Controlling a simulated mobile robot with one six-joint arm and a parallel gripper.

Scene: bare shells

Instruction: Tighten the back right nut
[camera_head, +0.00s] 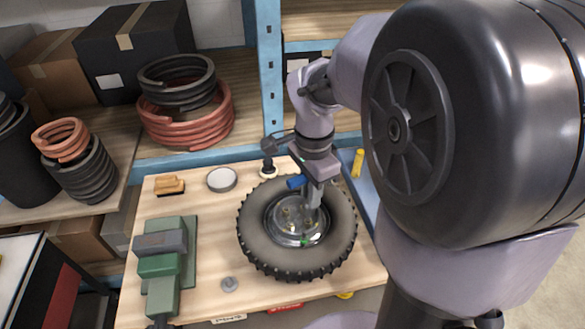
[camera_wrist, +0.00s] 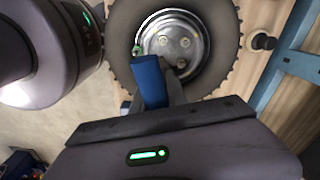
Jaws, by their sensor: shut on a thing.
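The wheel, a black knobbly tyre (camera_head: 254,245) around a silver hub (camera_head: 284,236), lies flat on the wooden bench. Brass-coloured nuts or studs show on the hub; in the wrist view one is at its upper right (camera_wrist: 185,42). My gripper (camera_head: 311,208) points down over the hub's right side. It is shut on a blue-handled tool (camera_wrist: 150,80), whose blue part also shows in the head view (camera_head: 296,182). The tool's working end is hidden, so I cannot tell whether it touches a nut. My gripper hides part of the hub's back right.
A green vise (camera_head: 165,265) stands left on the bench (camera_head: 215,285). A round grey dish (camera_head: 222,180), a brown block (camera_head: 169,186) and a black-knobbed piece (camera_head: 268,171) lie behind the wheel. A blue shelf post (camera_head: 269,75) rises behind. A small grey part (camera_head: 229,284) lies in front.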

